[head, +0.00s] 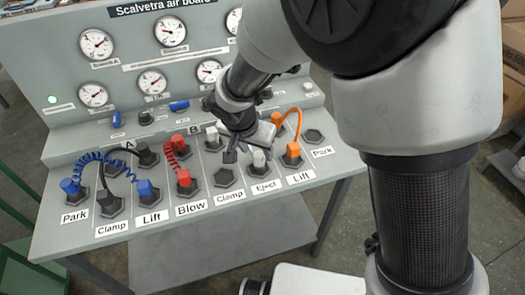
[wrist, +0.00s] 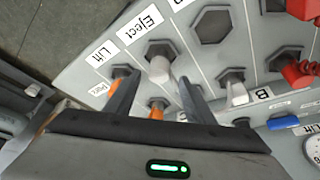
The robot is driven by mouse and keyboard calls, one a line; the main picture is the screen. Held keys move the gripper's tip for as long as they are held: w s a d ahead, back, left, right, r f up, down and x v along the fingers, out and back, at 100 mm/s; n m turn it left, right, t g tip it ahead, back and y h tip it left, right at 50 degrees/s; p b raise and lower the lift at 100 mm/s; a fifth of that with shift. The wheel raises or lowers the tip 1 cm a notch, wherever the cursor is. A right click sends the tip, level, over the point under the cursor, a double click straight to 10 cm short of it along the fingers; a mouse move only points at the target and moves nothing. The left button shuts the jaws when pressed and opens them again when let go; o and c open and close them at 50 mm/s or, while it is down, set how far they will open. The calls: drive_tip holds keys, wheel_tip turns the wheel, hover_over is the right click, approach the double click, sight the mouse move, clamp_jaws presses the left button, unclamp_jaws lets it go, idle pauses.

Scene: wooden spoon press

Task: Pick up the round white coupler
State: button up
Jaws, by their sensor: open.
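The round white coupler (head: 259,158) stands on the hexagonal socket behind the Eject label. In the wrist view the white coupler (wrist: 159,68) shows between and just beyond the fingertips, its rounded top toward me. My gripper (head: 248,154) is over the front row of sockets, partly in front of the coupler in the head view. In the wrist view my gripper (wrist: 160,84) is open and empty, one finger to each side of the coupler. I cannot tell its exact height above the panel.
A squarer white coupler (wrist: 236,92) sits in the back row. An orange coupler (head: 293,150) with a looped hose stands at Lift, close by my gripper. Red (head: 184,178) and blue (head: 145,188) couplers stand left. The front Clamp socket (head: 224,178) is empty.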

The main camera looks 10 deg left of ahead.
sight(259, 155)
drive_tip(key=x, duration=0.4)
drive_tip(key=shift+s+d, duration=0.1)
drive_tip(key=shift+s, duration=0.05)
